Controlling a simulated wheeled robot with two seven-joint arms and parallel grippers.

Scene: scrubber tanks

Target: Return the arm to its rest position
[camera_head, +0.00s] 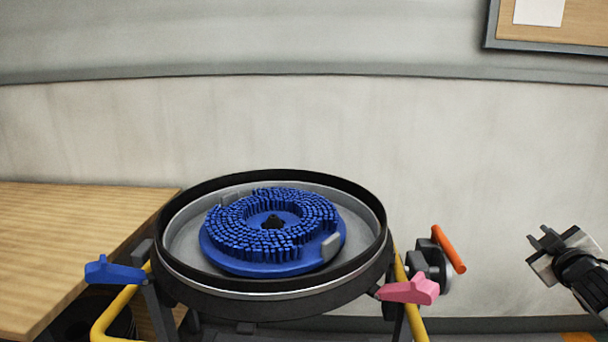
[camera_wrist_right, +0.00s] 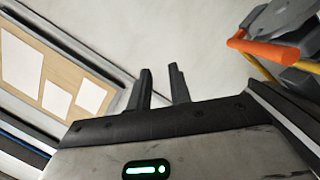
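My right gripper (camera_head: 540,239) is at the right of the head view, to the right of the scrubber tank and apart from it. In the right wrist view its two dark fingers (camera_wrist_right: 159,88) stand apart with nothing between them, so it is open and empty. The pale wall is behind the fingers. My left gripper is in neither view. The round tank (camera_head: 171,263) holds a blue brush disc (camera_head: 230,262) with its bristles facing up.
A blue lever (camera_head: 112,271) and a pink lever (camera_head: 410,290) flank the tank. An orange handle (camera_head: 449,249) sticks up between tank and gripper; it also shows in the wrist view (camera_wrist_right: 262,50). A wooden table (camera_head: 70,240) is at left, a notice board (camera_head: 580,22) upper right.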

